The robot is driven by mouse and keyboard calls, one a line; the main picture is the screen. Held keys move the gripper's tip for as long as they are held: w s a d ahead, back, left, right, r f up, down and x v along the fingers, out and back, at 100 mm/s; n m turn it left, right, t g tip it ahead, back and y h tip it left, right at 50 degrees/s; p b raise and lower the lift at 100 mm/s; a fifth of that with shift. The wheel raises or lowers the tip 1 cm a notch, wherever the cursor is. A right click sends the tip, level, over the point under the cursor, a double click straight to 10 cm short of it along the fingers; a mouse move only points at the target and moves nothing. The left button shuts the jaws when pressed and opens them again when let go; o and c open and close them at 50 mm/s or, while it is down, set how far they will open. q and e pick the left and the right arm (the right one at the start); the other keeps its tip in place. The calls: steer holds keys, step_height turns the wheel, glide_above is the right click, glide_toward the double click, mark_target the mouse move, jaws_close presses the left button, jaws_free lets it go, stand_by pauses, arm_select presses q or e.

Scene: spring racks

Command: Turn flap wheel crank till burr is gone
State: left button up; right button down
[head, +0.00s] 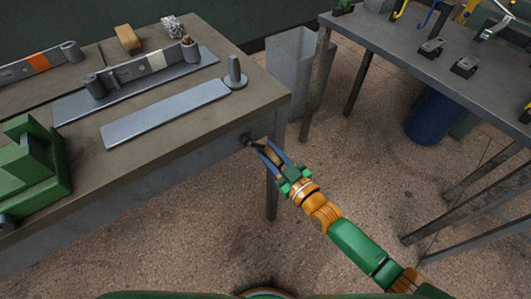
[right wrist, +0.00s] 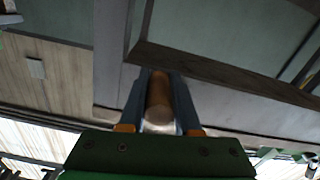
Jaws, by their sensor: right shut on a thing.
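The crank (head: 247,139) sticks out from the front edge of the bench, near its right corner. Its brown, rounded handle (right wrist: 158,95) lies between the two fingers of my right gripper (head: 269,153). The fingers are shut on the handle, and it points back toward the palm in the right wrist view. A grey upright post on a round base (head: 235,74) stands on the bench top above the crank; I cannot tell whether it is the flap wheel. A flat grey bar (head: 166,113) lies beside it. I cannot make out a burr. My left gripper is not in view.
The bench (head: 190,139) also bears a white-banded leaf piece (head: 145,66), an orange-banded one (head: 35,64), a wooden block (head: 128,39) and a green machine (head: 35,165). A grey bin (head: 292,60) and a second table (head: 400,42) stand beyond. Floor right of the bench is open.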

step_height(320, 180, up, 3)
steer(key=w+d+n+p, duration=0.1)
steer(key=n+p, duration=0.1)
steer(key=n, duration=0.3)
step_height(320, 180, up, 6)
steer(key=n+p, duration=0.4)
steer(key=n, duration=0.8)
glide_above(271, 149)
steer(key=shift+w+r, duration=0.1)
